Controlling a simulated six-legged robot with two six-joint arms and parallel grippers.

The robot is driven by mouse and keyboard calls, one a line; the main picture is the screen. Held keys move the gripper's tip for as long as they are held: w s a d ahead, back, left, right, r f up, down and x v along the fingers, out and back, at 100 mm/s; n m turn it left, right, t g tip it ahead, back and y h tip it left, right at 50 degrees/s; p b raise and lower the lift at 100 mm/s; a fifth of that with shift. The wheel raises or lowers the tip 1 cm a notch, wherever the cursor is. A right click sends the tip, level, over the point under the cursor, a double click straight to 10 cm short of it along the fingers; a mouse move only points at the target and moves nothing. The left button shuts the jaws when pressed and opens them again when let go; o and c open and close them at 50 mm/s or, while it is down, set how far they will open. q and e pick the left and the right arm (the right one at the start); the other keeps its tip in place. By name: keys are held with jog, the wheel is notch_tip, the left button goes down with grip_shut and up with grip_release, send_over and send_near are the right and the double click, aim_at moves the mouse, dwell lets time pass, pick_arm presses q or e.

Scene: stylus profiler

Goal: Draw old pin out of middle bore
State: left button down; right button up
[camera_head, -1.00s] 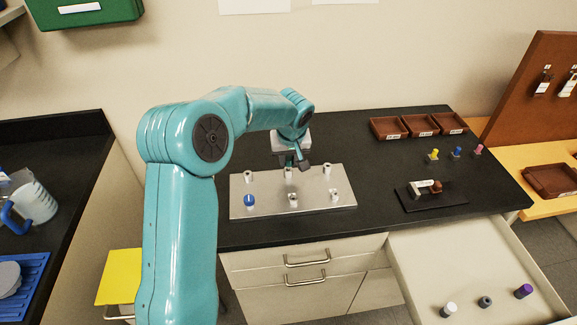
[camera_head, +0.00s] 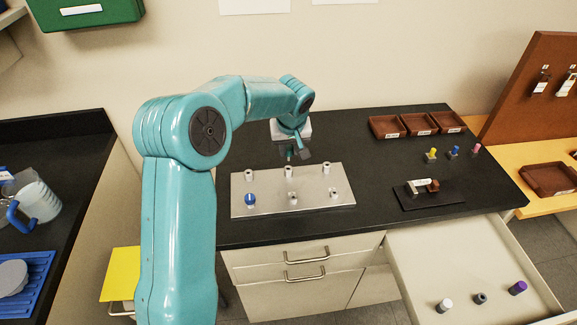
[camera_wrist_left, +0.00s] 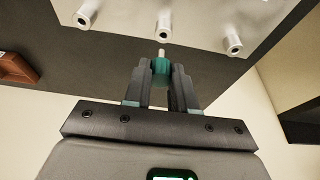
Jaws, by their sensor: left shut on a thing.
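A silver plate (camera_head: 270,190) lies on the black bench and carries two rows of short metal bushings. The back middle bushing (camera_head: 287,169) has its bore under my left gripper (camera_head: 296,152). My left gripper is shut on a teal pin (camera_wrist_left: 160,68), which sits between the fingertips in the left wrist view. A pale stem (camera_wrist_left: 162,53) points from it toward the plate. The stem end shows in the open, apart from the middle bushing (camera_wrist_left: 165,21) as far as I can tell. A blue-headed pin (camera_head: 250,200) stands at the front left. My right gripper is not in view.
A dark block with a small device (camera_head: 424,189) lies right of the plate. Brown trays (camera_head: 386,127) and small coloured pins (camera_head: 453,152) stand at the back right. An open drawer (camera_head: 440,255) holds several capped pieces. Bench between plate and block is clear.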

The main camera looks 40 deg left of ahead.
aim_at(290, 149)
pick_arm(q)
jog(key=shift+r+p, duration=1.55)
jog(key=shift+r, duration=1.05)
jog(key=shift+d+f, duration=0.1)
jog(key=shift+f, duration=0.05)
